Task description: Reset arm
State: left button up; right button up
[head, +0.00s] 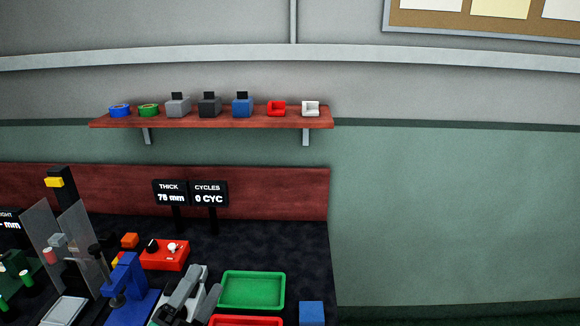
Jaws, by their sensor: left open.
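My left gripper (203,286) is at the bottom centre-left of the head view, pointing away from me over the bench. Its two grey fingers are apart, and I see nothing between them. It is just left of a green tray (252,307) and right of a blue press-like device (128,285). Its wrist is cut off by the bottom edge. My right gripper is not in view.
A red control box (165,256), a blue block (311,313) and a red tray (245,321) are near the gripper. A clear upright panel (82,245) is at left. A wall shelf (215,121) holds several small items.

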pick_arm(q)
jog(key=s+a+f+n+g+y, duration=0.1)
jog(key=a+f+n+g+y, duration=0.2)
jog(key=a+f+n+y, duration=0.35)
jog(key=s+a+f+n+g+y, duration=0.25)
jog(key=f+n+y, duration=0.25)
jog(key=f+n, duration=0.4)
jog(key=s+d+f+n+g+h, duration=0.15)
jog(key=s+f+n+g, duration=0.45)
jog(key=s+f+g, duration=0.8)
jog(key=s+f+t+p, duration=0.1)
jog(key=s+f, duration=0.2)
jog(key=f, duration=2.4)
jog(key=s+a+f+g+p, duration=0.1)
jog(key=s+a+f, duration=0.2)
jog(key=s+f, duration=1.6)
jog(key=shift+s+a+f, duration=0.15)
jog(key=shift+s+f, duration=0.1)
jog(key=shift+f, duration=0.15)
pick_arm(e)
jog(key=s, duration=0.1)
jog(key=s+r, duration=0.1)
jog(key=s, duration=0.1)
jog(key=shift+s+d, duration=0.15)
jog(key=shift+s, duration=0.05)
